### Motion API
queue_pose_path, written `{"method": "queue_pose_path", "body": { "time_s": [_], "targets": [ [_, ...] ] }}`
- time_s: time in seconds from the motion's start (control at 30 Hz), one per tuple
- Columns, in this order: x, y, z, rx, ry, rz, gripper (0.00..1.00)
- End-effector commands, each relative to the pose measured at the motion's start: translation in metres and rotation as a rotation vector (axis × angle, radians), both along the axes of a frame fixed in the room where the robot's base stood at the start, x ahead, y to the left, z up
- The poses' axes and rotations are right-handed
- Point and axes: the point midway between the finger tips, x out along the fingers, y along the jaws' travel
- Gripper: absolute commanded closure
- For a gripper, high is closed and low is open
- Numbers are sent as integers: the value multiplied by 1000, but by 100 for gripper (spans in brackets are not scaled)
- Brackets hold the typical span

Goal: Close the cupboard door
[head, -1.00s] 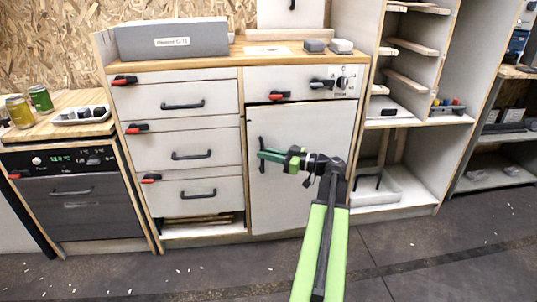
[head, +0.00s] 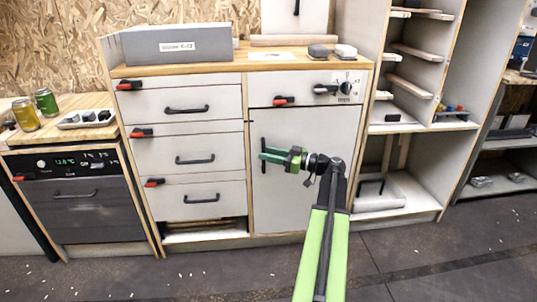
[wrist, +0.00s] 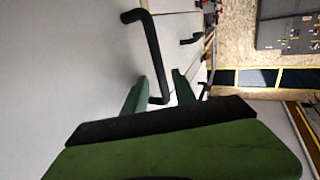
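The cupboard door (head: 297,190) is a pale panel with wood edging below the knob panel. It looks near flush with the cabinet front, though I cannot tell if it is fully shut. Its black bar handle (head: 263,155) stands upright at the door's left side. My green gripper (head: 263,156) is at the handle. In the wrist view, the door (wrist: 70,70) fills the left and the black handle (wrist: 148,50) runs down to between the fingertips (wrist: 160,90). The fingers are apart, with gaps beside the handle; contact is unclear.
Drawers (head: 190,155) with black handles stand left of the door, and an open shelf unit (head: 400,150) stands right. A grey box (head: 180,45) lies on the worktop. A dark oven (head: 85,200) is far left.

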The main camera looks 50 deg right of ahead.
Motion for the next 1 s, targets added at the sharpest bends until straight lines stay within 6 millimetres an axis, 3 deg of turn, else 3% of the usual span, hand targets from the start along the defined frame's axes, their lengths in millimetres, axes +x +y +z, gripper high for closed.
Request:
{"method": "queue_pose_path", "body": {
  "time_s": [0.43,0.6,0.8,1.0],
  "targets": [
    [-108,-42,0,0,0,-2,66],
    [-141,-55,0,0,0,-1,66],
    [-157,-61,0,0,0,2,66],
    [-158,-60,0,0,0,3,66]
  ]
}}
